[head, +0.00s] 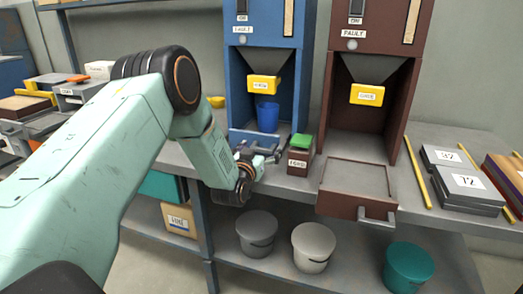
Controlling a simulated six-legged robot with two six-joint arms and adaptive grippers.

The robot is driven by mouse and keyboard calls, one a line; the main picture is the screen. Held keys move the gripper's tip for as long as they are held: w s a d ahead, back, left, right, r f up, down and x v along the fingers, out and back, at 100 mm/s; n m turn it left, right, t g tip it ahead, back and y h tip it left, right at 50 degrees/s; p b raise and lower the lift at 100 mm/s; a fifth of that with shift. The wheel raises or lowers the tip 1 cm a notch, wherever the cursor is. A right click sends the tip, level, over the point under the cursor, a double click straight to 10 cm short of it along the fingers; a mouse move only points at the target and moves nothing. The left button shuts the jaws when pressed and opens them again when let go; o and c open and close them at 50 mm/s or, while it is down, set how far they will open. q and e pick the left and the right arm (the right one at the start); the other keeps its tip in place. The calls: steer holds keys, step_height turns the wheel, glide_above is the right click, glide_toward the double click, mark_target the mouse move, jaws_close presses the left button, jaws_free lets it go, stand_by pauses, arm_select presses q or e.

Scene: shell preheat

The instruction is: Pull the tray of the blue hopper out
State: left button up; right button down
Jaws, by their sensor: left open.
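The blue hopper (234,75) stands on the bench at the centre back, with a yellow spout flap (263,84) and a blue cup (267,115) below it. Its blue tray (245,136) shows low at the front of the hopper, partly hidden by my left gripper. My left gripper (272,152) is open, right in front of the tray. The tray's handle is hidden or too small to make out, so I cannot tell whether the fingers are around it. My right gripper is not in view.
A brown hopper (388,125) stands to the right, its tray (356,178) sticking out over the bench edge. A small green-topped box (300,156) stands close to my gripper's right. Dark numbered plates (465,185) lie at the right. Several lidded buckets (314,247) stand on the lower shelf.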

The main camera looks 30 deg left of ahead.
arm_select(q)
steer(key=shift+w+d, duration=0.15)
steer(key=c, duration=1.7)
